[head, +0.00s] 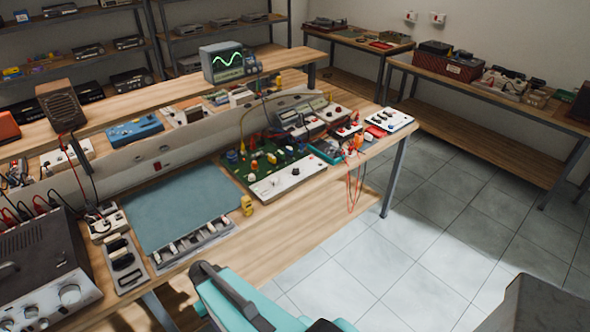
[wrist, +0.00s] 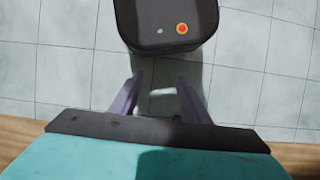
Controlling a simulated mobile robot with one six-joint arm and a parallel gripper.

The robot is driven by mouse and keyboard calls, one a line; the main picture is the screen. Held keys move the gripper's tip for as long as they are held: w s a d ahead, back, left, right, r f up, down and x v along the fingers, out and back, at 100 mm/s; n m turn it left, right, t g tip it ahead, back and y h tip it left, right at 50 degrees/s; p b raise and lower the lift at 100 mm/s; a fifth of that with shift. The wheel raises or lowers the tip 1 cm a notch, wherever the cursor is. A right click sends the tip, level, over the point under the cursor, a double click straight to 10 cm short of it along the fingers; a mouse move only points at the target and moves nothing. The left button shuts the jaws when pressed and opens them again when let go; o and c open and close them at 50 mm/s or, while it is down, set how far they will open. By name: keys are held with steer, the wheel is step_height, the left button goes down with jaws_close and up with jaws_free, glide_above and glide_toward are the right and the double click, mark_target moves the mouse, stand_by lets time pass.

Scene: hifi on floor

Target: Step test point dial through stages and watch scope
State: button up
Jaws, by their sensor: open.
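The oscilloscope (head: 224,65) stands on the raised shelf at the back of the bench, with a green wave trace lit on its screen. The wrist view shows neither panel nor oscilloscope. In the head view my teal arm is low in front of the bench.
A blue-grey mat (head: 180,208) lies left of the board, with a grey tray (head: 195,243) before it. A small yellow object (head: 247,205) stands near the panel. Red leads (head: 354,185) hang over the bench edge.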

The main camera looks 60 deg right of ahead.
steer(key=s+a+f+n+b, duration=0.1)
steer(key=s+a+f+b, duration=0.4)
steer(key=s+f, duration=0.1)
steer(key=s+a+f+n+g+h+b, duration=0.1)
steer(key=s+a+f+b, duration=0.3)
steer(key=f, duration=0.4)
steer(key=shift+s+a+f+n+g+b, duration=0.35)
steer(key=shift+s+n+b, duration=0.3)
steer(key=shift+s, duration=0.45)
steer(key=c, duration=0.3)
